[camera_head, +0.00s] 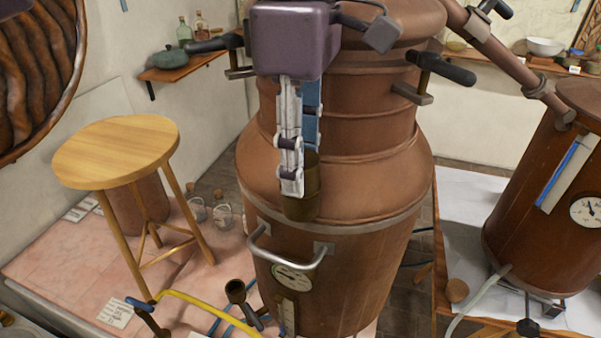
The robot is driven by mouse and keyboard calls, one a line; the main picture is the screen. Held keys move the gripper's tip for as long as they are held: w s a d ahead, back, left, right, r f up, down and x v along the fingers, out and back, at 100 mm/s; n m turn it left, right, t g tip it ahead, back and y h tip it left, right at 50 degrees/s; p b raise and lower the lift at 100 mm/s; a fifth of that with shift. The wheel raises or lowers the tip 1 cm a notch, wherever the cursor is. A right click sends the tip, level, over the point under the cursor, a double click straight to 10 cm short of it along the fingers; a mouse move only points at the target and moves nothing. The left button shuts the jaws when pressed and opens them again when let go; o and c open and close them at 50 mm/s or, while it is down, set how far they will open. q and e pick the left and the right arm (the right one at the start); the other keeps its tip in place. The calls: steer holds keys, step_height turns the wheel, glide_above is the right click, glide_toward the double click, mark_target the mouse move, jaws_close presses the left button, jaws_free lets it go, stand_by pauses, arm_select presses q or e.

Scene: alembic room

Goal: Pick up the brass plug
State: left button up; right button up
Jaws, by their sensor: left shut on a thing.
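My left gripper (302,170) hangs down from the top centre, in front of the large copper still (350,185). Its fingers are shut on the brass plug (301,205), a dull brown-gold cylinder at the fingertips. The plug is upright, and the fingers hide part of its upper side. It shows against the still's shoulder, above the metal handle; I cannot tell whether it touches the still. My right gripper is out of view.
A wooden stool (115,150) stands to the left. A second copper vessel (535,210) with a dial stands at right, joined by a slanting pipe (505,60). A yellow hose (205,305) and a dark funnel-like fitting (236,292) are low in front.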

arm_select(q)
steer(key=shift+r, duration=0.15)
steer(key=shift+r, duration=0.55)
step_height(320, 180, up, 7)
steer(key=shift+f+b, duration=0.1)
steer(key=shift+b, duration=0.25)
step_height(320, 180, up, 12)
steer(key=p, duration=0.6)
steer(key=shift+p, duration=0.4)
steer(key=shift+f, duration=0.15)
